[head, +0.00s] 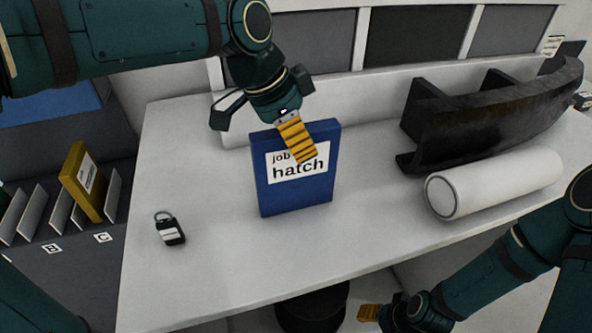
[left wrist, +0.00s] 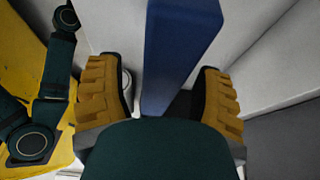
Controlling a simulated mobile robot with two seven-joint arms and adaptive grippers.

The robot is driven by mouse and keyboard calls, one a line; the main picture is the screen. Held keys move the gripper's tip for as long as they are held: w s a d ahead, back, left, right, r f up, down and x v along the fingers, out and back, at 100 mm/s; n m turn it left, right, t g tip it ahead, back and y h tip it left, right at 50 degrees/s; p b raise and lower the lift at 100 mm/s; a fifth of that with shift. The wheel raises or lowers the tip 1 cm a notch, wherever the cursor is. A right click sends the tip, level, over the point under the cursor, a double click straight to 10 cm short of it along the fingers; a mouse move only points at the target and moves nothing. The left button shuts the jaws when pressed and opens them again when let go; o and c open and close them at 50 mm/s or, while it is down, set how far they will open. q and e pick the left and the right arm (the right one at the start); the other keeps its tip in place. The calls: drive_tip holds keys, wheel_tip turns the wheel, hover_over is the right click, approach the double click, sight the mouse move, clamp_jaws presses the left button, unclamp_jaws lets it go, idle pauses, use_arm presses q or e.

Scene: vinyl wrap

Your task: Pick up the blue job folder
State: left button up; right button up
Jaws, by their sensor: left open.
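The blue job folder (head: 295,190) stands upright on the white table, with a white label reading "job hatch" facing me. My left gripper (head: 295,135) is above its top edge. One yellow finger hangs in front of the folder and covers part of the label; the other finger is hidden behind. In the left wrist view the blue folder (left wrist: 182,45) lies between the two spread fingers of my left gripper (left wrist: 162,95), with gaps on both sides. My right gripper (head: 370,313) is low at the table's front edge, partly cut off; its opening cannot be made out.
A key fob (head: 169,229) lies on the table (head: 220,270) at the left. A white roll (head: 495,183) and a dark curved bumper-like part (head: 490,118) lie at the right. A yellow folder (head: 82,182) stands in a lettered rack at far left. The table's front middle is clear.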

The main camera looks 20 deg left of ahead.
use_arm(q)
drive_tip(key=shift+f, duration=0.2)
idle(0.3)
clamp_jaws()
